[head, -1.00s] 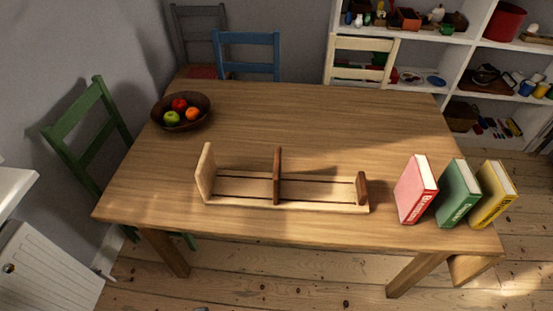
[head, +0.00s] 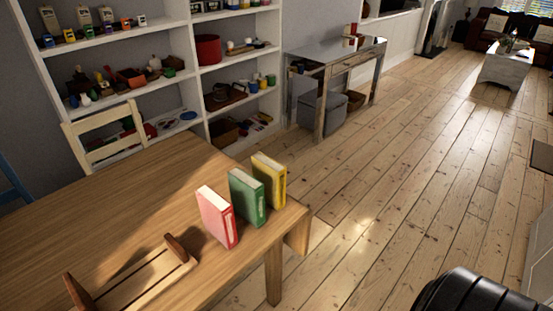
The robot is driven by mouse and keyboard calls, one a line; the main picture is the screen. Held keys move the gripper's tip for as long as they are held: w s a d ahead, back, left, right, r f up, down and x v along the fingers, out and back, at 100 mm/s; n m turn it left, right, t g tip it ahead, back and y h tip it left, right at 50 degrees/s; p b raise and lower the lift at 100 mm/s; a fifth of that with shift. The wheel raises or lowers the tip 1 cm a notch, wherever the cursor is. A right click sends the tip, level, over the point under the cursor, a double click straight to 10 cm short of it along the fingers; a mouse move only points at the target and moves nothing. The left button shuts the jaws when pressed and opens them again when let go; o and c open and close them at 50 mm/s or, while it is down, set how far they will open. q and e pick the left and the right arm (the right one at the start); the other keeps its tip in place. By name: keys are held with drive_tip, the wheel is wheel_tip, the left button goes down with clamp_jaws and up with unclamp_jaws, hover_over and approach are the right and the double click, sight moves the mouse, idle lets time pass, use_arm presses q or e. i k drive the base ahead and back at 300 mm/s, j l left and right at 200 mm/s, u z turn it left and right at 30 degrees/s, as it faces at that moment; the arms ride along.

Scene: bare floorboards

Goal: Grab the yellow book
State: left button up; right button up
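The yellow book (head: 270,178) stands upright near the right end of the wooden table (head: 120,212). It is the farthest back of three books in a row. The green book (head: 247,196) stands beside it, and the red book (head: 217,217) stands nearest the front. A wooden book rack (head: 135,281) lies on the table at the lower left, partly cut off by the frame. Neither of my grippers shows in the head view.
White shelves (head: 194,65) with many small items stand behind the table. A cream chair (head: 106,135) is at the table's far side. A grey side table (head: 335,65) stands farther back. Bare floorboards (head: 400,180) to the right are clear.

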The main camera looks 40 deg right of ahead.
sight(271, 173)
drive_tip(key=z, duration=1.1)
